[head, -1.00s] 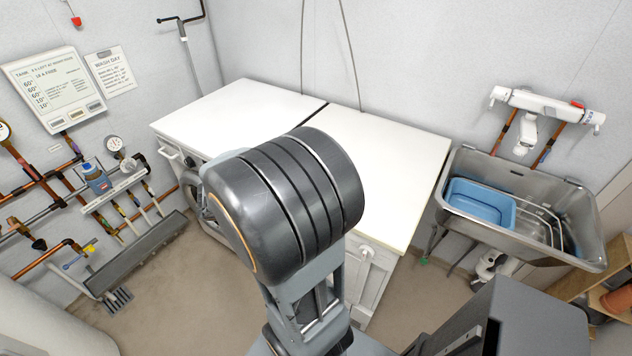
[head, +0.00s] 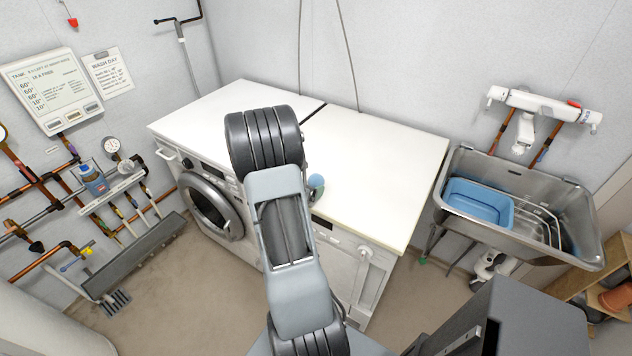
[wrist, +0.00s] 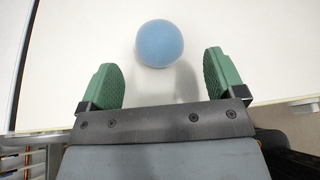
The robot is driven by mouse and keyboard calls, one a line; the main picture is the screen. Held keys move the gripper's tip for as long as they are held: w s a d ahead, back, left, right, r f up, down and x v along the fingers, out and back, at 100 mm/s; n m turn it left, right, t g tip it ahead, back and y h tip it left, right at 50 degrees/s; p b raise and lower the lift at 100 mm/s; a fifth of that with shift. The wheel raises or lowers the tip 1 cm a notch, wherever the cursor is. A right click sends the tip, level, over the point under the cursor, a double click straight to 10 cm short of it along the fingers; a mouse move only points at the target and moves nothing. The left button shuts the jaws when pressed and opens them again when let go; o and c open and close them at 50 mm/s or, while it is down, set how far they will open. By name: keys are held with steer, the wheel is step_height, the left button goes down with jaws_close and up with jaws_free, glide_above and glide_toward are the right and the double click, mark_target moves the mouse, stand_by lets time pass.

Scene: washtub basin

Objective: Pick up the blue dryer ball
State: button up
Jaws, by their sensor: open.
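The blue dryer ball (wrist: 159,43) rests on the white worktop in the wrist view, just ahead of my gripper and roughly centred between its fingers. In the head view the ball (head: 316,181) shows small, beside my arm near the worktop's front edge. My gripper (wrist: 165,78) is open, with its green pads apart and nothing between them. In the head view my arm hides most of the gripper.
The white worktop (head: 375,165) is otherwise bare, over a washing machine (head: 212,205). A steel sink (head: 580,215) with a blue basin (head: 478,200) stands at the right.

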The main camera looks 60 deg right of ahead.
mark_target(312, 182)
steer(key=shift+p+x, duration=0.7)
steer(key=shift+x, duration=2.25)
steer(key=shift+w, duration=0.1)
steer(key=shift+c, duration=0.2)
steer(key=c, duration=1)
steer(key=shift+r, duration=0.15)
